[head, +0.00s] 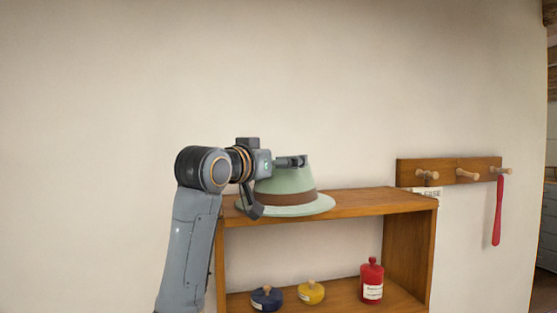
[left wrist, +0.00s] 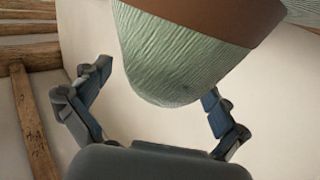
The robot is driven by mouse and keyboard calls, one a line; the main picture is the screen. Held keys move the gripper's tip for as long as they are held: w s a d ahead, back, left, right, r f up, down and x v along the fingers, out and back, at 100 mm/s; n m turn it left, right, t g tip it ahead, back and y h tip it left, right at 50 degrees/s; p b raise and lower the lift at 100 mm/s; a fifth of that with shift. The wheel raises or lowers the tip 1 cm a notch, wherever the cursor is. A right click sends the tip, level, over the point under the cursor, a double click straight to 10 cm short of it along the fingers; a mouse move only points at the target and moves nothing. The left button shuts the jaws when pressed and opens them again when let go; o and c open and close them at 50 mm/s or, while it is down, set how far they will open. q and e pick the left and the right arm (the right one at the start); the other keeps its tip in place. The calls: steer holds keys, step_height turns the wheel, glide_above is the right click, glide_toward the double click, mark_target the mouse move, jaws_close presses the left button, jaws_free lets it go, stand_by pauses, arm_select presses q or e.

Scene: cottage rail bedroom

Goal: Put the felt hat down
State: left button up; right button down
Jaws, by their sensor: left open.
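The felt hat (head: 284,186) is pale green with a brown band. In the head view it sits upright, brim down, on the top board of the wooden shelf (head: 365,205). My left gripper (head: 279,183) is open at the hat's crown, with one finger near the top and one down at its left side. In the left wrist view the hat (left wrist: 180,65) shows large, its crown between the spread fingers of the left gripper (left wrist: 155,105). Whether a finger touches the felt I cannot tell. My right gripper is in neither view.
On the lower board stand a blue pot (head: 266,298), a yellow pot (head: 311,292) and a red bottle (head: 371,281). A peg rail (head: 440,170) with a red hanging item (head: 497,212) is on the wall to the right. The top board is bare right of the hat.

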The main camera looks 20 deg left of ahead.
arm_select(q)
steer(key=shift+w, duration=0.1)
steer(key=shift+s+a, duration=0.1)
steer(key=shift+s, duration=0.1)
steer(key=s+a+b, duration=0.2)
steer(key=s+b, duration=0.5)
steer(key=s, duration=0.4)
steer(key=shift+s, duration=0.3)
